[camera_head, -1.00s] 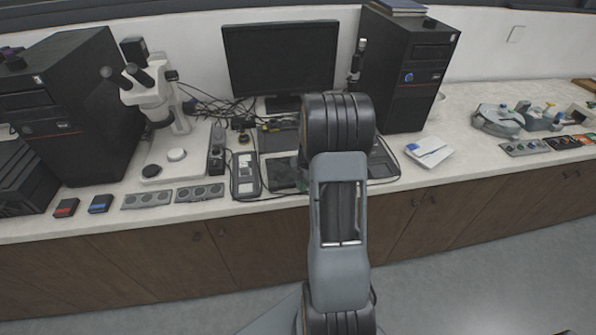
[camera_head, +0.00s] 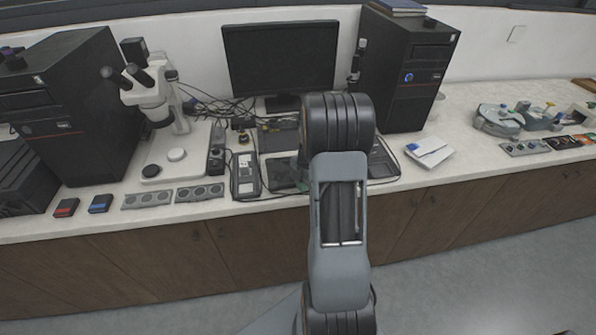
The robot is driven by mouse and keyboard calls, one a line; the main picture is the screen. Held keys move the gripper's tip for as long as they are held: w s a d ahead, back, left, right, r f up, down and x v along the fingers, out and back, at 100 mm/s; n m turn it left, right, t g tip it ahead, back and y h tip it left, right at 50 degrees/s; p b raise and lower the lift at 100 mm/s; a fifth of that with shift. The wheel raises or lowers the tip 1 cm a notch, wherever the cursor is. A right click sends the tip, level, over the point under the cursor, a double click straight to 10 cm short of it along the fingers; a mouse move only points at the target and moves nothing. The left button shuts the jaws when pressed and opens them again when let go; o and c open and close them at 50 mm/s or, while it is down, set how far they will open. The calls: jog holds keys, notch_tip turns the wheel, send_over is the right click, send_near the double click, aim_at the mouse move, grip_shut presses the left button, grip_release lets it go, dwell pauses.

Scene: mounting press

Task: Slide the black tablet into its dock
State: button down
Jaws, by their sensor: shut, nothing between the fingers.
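A flat black rectangle (camera_head: 279,173), which looks like the black tablet, lies on the counter just left of my arm. Its right part is hidden behind my arm. A dark flat unit with small yellow parts (camera_head: 278,138) lies behind it, below the monitor. I cannot tell whether that is the dock. My gripper is hidden behind my own arm links, so its place relative to the tablet cannot be seen.
A grey handheld device (camera_head: 245,176) lies left of the tablet, near a microscope (camera_head: 155,100). A laptop-like dark device (camera_head: 382,160) shows right of my arm. A monitor (camera_head: 280,62) and PC towers (camera_head: 405,75) stand behind. Counter beyond the white booklet (camera_head: 428,151) is partly clear.

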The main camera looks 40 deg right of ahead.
aim_at(279, 186)
jog(key=shift+f, duration=0.15)
jog(key=shift+f+b, duration=1)
jog(key=shift+r, duration=0.2)
jog(key=shift+r, duration=0.2)
jog(key=shift+w+d, duration=0.45)
jog(key=shift+w, duration=0.45)
jog(key=shift+w+d, duration=0.45)
jog(key=shift+w, duration=0.4)
jog(key=shift+s+a, duration=0.3)
jog(key=shift+s, duration=0.25)
jog(key=shift+w+a+b, duration=0.2)
jog(key=shift+w+a, duration=0.35)
jog(key=shift+a, duration=0.6)
jog(key=shift+w+a+b, duration=0.2)
jog(key=shift+w+a, duration=0.35)
jog(key=shift+a, duration=0.65)
jog(key=shift+w+a+b, duration=0.2)
jog(key=shift+w+a, duration=0.35)
jog(key=shift+a, duration=0.6)
jog(key=shift+d, duration=0.1)
